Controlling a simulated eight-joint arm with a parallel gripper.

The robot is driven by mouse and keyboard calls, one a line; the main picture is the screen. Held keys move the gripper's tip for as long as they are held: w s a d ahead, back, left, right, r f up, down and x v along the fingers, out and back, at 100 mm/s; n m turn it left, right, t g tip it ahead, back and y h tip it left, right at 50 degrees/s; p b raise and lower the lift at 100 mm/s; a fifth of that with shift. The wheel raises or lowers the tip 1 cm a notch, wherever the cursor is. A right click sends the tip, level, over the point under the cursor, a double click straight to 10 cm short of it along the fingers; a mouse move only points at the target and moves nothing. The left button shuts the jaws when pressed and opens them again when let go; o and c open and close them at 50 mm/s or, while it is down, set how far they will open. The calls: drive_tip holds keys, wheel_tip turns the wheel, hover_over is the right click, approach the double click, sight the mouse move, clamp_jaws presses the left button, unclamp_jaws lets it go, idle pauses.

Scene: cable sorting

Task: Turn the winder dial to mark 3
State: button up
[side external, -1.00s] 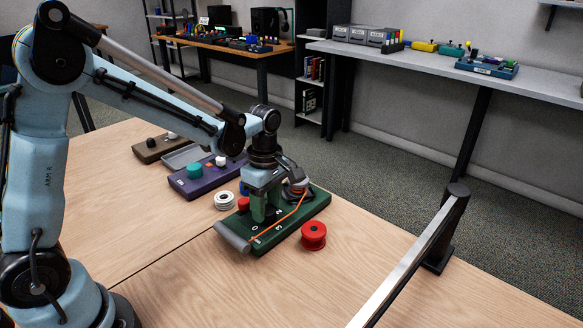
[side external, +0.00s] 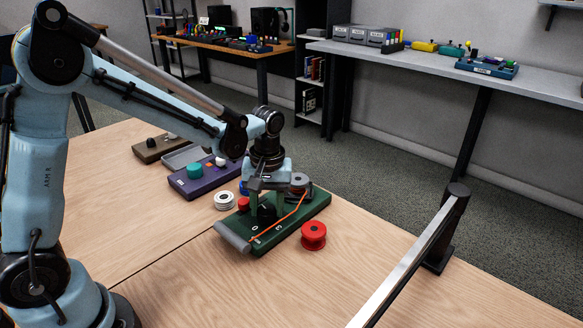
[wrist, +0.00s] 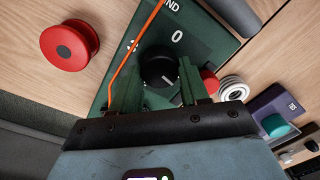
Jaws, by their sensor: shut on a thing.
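The green winder board (side external: 290,232) lies on the wooden table, with "0" (wrist: 177,36) printed near one end. Its black dial (wrist: 158,68) sits between the two green fingers of my gripper (wrist: 160,88), which is shut on it. A white line on the dial slants toward the right-hand finger in the wrist view, away from the "0". In the side view my gripper (side external: 266,208) points down over the dial and partly hides it and the printed marks. I cannot read mark 3 clearly.
A red spool (side external: 314,236) stands right of the board. A red knob (side external: 243,204) is close to its left side, with a white spool (side external: 224,201) beyond. A purple board (side external: 208,185) lies farther back. A metal rail (side external: 410,265) stands at right; table between is clear.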

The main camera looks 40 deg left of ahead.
drive_tip(key=m, duration=0.4)
drive_tip(key=shift+m, duration=0.3)
drive_tip(key=m, duration=0.4)
drive_tip(key=shift+d+m, duration=0.1)
drive_tip(key=shift+m, duration=0.2)
drive_tip(key=m, duration=0.4)
drive_tip(key=shift+m+t, duration=0.3)
drive_tip(key=m, duration=0.4)
drive_tip(key=shift+s, duration=0.1)
drive_tip(key=m, duration=0.7)
drive_tip(key=shift+m, duration=0.4)
drive_tip(key=m, duration=0.4)
drive_tip(key=shift+s+h, duration=0.1)
drive_tip(key=shift+h, duration=0.2)
drive_tip(key=shift+m, duration=1.8)
